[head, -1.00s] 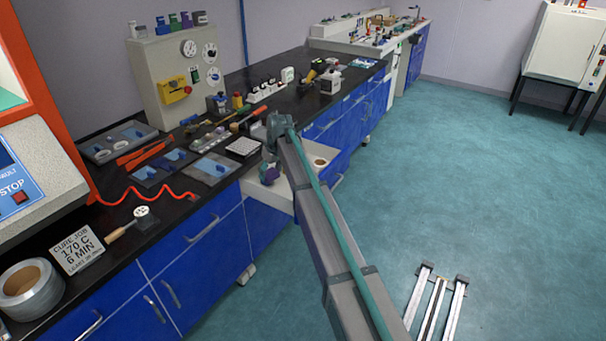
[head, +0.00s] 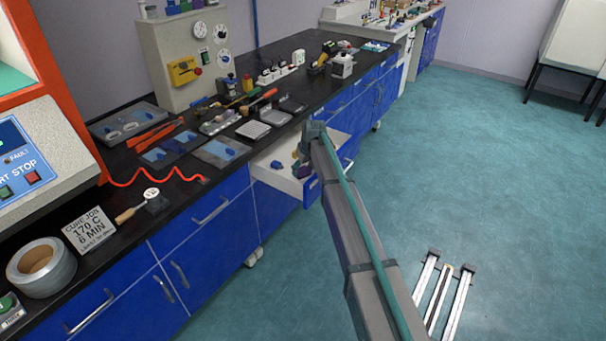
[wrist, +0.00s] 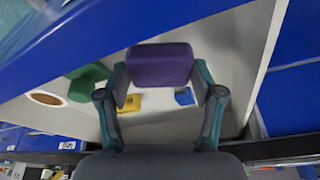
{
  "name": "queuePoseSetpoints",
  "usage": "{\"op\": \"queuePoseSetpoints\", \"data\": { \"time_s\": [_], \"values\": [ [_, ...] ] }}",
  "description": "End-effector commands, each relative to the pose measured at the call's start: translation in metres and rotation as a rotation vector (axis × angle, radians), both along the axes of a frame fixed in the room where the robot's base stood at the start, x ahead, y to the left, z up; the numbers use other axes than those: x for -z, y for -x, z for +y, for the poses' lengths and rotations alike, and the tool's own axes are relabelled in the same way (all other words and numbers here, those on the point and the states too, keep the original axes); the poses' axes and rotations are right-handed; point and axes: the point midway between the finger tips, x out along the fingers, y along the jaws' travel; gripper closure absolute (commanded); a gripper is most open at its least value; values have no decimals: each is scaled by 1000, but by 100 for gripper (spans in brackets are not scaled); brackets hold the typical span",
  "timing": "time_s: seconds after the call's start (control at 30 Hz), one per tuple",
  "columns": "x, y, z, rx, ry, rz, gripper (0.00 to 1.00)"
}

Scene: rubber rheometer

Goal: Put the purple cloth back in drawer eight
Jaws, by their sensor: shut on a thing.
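The purple cloth (wrist: 161,66), a rounded folded block, sits between my gripper's two fingers (wrist: 162,92) in the wrist view. The fingers are shut on its sides. Below it is an open white-lined drawer (wrist: 165,127) with a blue front. In the head view my gripper (head: 302,165) is over the front part of this pulled-out drawer (head: 270,173), under the bench top. The drawer's front label (head: 313,184) is too small to read. I cannot tell whether the cloth touches the drawer floor.
The drawer also holds a green object (wrist: 87,82), a tape roll (wrist: 46,98), a yellow item (wrist: 130,102) and a blue item (wrist: 184,96). The black bench top (head: 180,205) above carries tools and trays. The green floor at right is mostly clear, apart from metal rails (head: 440,290).

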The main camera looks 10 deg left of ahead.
Motion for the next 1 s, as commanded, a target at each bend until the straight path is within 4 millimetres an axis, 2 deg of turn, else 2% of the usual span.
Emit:
{"op": "queuePoseSetpoints", "data": {
  "time_s": [0.2,0.6,0.63,0.7,0.77,1.0],
  "values": [
    [26,0,0,0,0,1,71],
    [31,0,0,0,0,0,71],
    [30,0,0,0,0,0,30],
    [30,0,0,0,0,0,19],
    [30,0,0,0,0,0,9],
    [30,0,0,0,1,1,8]
  ]
}}
